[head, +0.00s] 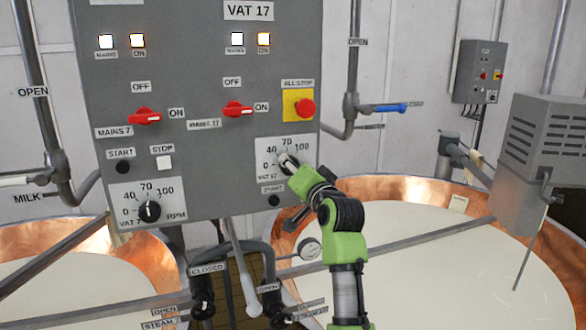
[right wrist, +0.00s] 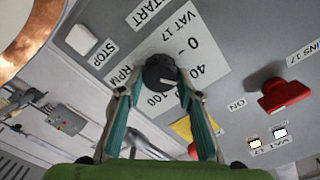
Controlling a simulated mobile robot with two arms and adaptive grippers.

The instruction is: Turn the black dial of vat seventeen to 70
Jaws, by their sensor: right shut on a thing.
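The black dial of vat 17 (head: 287,162) sits low on the right of the grey control panel, on a white scale plate (head: 270,150) marked 0, 40, 70 and 100. My right gripper (head: 292,166) is at this dial and partly covers it. In the right wrist view, my right gripper (right wrist: 162,88) has its two fingers on either side of the black dial (right wrist: 159,72), shut on it. A white mark on the dial points toward the scale's numbered side, around the 40-to-70 stretch; a finger hides part of the scale, so the exact reading is unclear. My left gripper is not in view.
A vat 7 dial (head: 149,211) sits lower left on the panel. Red switches (head: 238,109) and a red all-stop button (head: 304,108) on yellow are above my gripper. Pipes with valves run below the panel. Copper vats (head: 400,190) of white liquid stand on both sides.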

